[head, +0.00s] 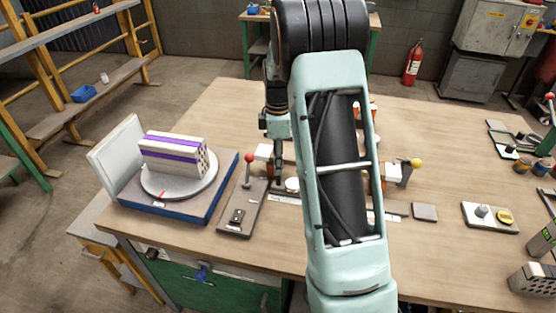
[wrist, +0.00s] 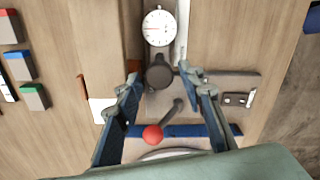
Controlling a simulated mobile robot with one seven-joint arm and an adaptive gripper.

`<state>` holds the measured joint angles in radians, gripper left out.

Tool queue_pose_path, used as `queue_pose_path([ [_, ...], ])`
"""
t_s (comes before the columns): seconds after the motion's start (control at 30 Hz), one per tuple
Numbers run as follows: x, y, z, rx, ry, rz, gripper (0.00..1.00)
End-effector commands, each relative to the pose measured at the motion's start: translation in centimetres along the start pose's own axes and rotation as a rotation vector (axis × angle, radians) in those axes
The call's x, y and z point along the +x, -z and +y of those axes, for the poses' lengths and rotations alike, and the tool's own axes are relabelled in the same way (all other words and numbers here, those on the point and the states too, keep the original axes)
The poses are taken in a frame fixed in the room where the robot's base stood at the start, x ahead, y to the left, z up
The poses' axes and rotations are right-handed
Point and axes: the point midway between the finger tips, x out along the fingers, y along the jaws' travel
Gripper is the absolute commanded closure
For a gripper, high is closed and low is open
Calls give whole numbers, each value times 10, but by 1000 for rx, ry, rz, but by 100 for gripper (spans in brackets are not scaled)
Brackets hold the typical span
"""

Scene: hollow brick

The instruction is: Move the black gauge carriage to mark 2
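The black gauge carriage (wrist: 158,74) shows in the wrist view as a dark round post, with a white-faced dial (wrist: 159,28) just above it in the picture. My gripper (wrist: 159,84) is open, with one fingertip on each side of the post and a visible gap at both sides. I cannot tell how high the fingertips are above it. A pale scale strip (wrist: 182,32) runs beside the dial; its marks are too small to read. In the head view my gripper (head: 277,178) points down near a small white disc (head: 292,184), and my arm hides much of the carriage's surroundings.
A red-ball lever (wrist: 152,134) rises close to my fingers; it also shows in the head view (head: 249,158). A turntable (head: 183,184) with a striped hollow brick (head: 173,155) stands left. Red, blue and green-topped blocks (wrist: 22,65) lie left in the wrist view.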

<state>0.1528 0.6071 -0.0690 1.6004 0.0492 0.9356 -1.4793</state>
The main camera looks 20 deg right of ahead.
Motion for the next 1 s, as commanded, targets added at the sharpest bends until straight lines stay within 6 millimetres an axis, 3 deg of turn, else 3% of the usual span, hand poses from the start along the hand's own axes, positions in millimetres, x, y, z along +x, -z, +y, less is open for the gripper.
queue_pose_path([
  [0.03,0,0,0,0,0,0,72],
  [0.3,0,0,0,0,0,0,100],
  [0.67,0,-6,-1,2,0,0,100],
  [0.83,0,-32,-8,5,0,-1,100],
  [1.0,1,-77,-20,8,0,-1,100],
])
